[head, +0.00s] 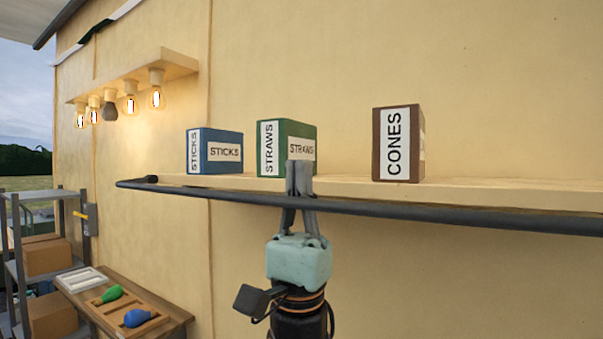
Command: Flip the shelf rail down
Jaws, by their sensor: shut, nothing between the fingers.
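The shelf rail (410,209) is a dark grey bar running along the front of a pale wall shelf (350,188). It sits at about the height of the shelf's front edge, with a dark pivot end (146,180) at the left. Its right end is out of view. My gripper (299,168) points up in front of the rail, its grey fingers together and empty. The fingers cross in front of the rail and their tips reach above it, before the green box. I cannot tell whether they touch the rail.
On the shelf stand a blue STICKS box (215,151), a green STRAWS box (287,147) and a brown CONES box (398,144). A bulb ledge (140,72) is on the wall at upper left. A wooden bench (160,300) and a grey rack (12,250) are lower left.

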